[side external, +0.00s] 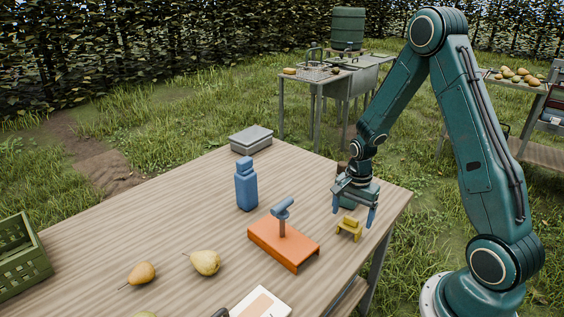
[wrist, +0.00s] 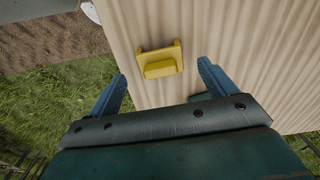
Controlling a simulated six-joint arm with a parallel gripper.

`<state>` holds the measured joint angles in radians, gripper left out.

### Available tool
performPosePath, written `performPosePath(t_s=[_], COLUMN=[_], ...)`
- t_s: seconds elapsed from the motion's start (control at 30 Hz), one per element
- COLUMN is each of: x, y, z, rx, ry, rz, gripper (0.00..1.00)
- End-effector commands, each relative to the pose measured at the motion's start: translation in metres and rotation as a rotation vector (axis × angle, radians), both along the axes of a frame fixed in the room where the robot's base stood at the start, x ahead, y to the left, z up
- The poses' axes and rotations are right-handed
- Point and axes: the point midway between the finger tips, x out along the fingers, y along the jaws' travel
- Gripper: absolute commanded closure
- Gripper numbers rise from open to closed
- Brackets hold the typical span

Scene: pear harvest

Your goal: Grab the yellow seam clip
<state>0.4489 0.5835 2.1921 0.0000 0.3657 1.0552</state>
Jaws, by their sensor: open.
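The yellow seam clip (side external: 349,228) lies on the wooden table near its right edge, just right of an orange stand. In the wrist view the clip (wrist: 160,61) lies on the table ahead of my fingertips, roughly centred between them, with clear space to each side. My gripper (side external: 354,212) hangs above the table over the clip, its blue fingers pointing down. In the wrist view my gripper (wrist: 163,72) is open and empty, its two blue fingers wide apart.
The orange stand (side external: 270,245) with a blue top piece is left of the clip. A blue bottle (side external: 246,186), a grey box (side external: 251,139), pears (side external: 206,262) and a green crate (side external: 18,255) are farther left. The table edge (wrist: 112,40) runs close beside the clip.

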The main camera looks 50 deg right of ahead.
Motion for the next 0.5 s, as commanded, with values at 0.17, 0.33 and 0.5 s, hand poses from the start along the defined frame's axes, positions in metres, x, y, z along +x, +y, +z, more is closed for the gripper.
performPosePath(t_s=[0.17, 0.33, 0.5], x=[0.000, 0.000, 0.000], y=[0.000, -0.001, -0.001], z=[-0.014, -0.031, -0.044], rx=[0.001, 0.002, 0.002], ry=[0.002, 0.004, 0.002], rz=[0.000, 0.000, -0.001], gripper=[0.16, 0.16, 0.16])
